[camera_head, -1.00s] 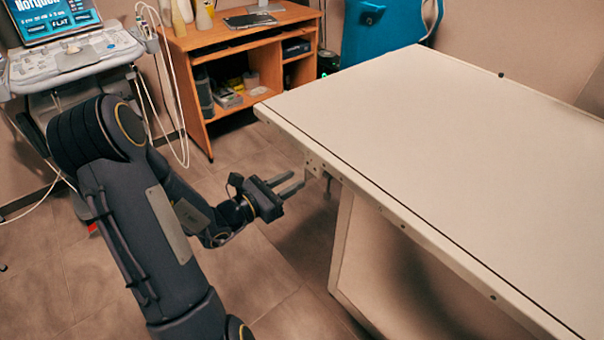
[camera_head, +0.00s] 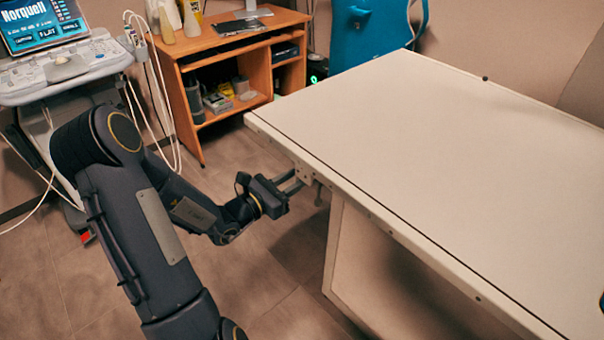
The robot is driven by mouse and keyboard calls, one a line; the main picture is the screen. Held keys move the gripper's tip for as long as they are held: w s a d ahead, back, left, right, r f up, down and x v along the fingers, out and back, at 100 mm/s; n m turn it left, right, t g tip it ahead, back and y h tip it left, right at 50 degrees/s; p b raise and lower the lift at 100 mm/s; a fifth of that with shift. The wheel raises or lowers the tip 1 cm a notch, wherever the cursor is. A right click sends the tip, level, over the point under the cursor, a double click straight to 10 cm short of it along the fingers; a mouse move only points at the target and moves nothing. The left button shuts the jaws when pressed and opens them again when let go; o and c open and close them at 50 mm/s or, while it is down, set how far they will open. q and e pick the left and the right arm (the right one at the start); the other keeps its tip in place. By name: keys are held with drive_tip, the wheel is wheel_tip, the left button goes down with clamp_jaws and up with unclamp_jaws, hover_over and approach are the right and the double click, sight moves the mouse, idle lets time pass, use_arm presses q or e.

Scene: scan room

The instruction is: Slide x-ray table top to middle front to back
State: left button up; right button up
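The x-ray table top (camera_head: 430,140) is a broad pale slab with a dark line along its near edge, on a pale base (camera_head: 350,260). It fills the right half of the head view. My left gripper (camera_head: 294,183) is at the table's near-left edge, just below the top's rim, beside a small metal bracket (camera_head: 304,173) on that edge. Its two fingers are apart and point toward the bracket. I cannot tell whether they touch it. I see nothing held between them.
A wooden desk (camera_head: 235,40) with bottles and a tablet stands at the back. A console cart with a screen (camera_head: 42,24) and hanging cables is at the left. A blue object (camera_head: 370,35) stands behind the table. Tiled floor (camera_head: 270,260) is clear between my arm and the table base.

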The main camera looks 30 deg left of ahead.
use_arm(q)
drive_tip(key=shift+x, duration=1.85)
clamp_jaws()
